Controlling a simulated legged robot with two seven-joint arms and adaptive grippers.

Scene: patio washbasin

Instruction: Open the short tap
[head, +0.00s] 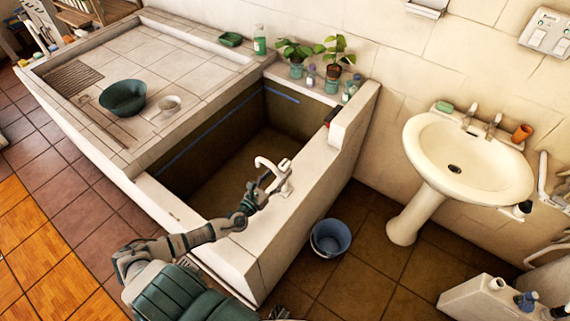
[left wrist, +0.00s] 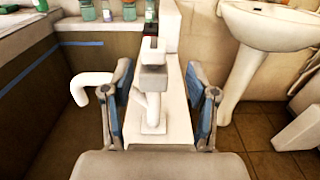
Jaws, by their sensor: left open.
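A white tap (head: 282,181) with a curved spout stands on the near wall of the sunken basin. In the left wrist view the tap (left wrist: 154,110) rises between my fingers, its spout bending out to the left past the left finger. Its squarish top, probably the handle, is between the fingertips. My left gripper (head: 262,189) is open around the tap; in the left wrist view the gripper (left wrist: 167,90) has both blue-padded fingers apart, with a clear gap on the right side. Whether the left finger touches the tap I cannot tell.
A white washbasin (head: 470,165) with two small taps stands on the right. A blue bucket (head: 330,238) is on the floor beside the basin wall. A green bowl (head: 122,98) and potted plants (head: 335,62) stand on the tiled ledges. The sunken basin looks empty.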

